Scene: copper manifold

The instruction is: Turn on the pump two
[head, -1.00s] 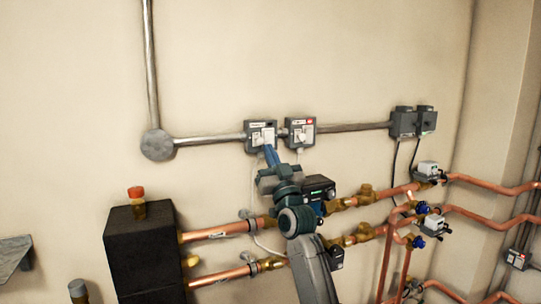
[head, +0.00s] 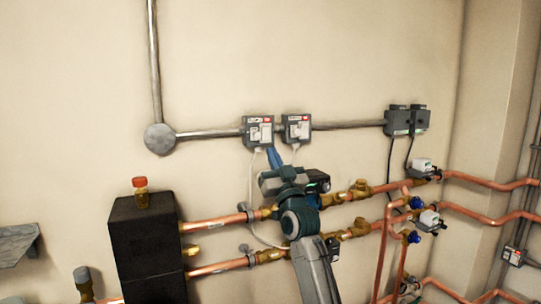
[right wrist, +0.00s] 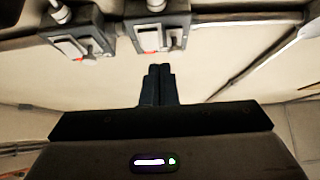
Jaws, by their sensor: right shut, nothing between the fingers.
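Two grey switch boxes are on the wall, a left one (head: 258,131) and a right one (head: 297,128). Each has a pale lever and a red mark at its upper right; the lettering is too small to read. My right gripper (head: 273,153) is shut and empty, with its blue fingers just below the left box, apart from it. In the right wrist view the shut fingertips (right wrist: 158,69) point toward the boxes, which look upside down there, one box (right wrist: 158,32) straight ahead and the other (right wrist: 77,42) to its left. My left gripper is not in view.
A metal conduit (head: 350,126) joins the boxes to dark sockets (head: 407,120) at right. Copper pipes (head: 215,225) with valves and a pump (head: 318,181) run below, close to my right arm. A black tank (head: 147,245) stands at left.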

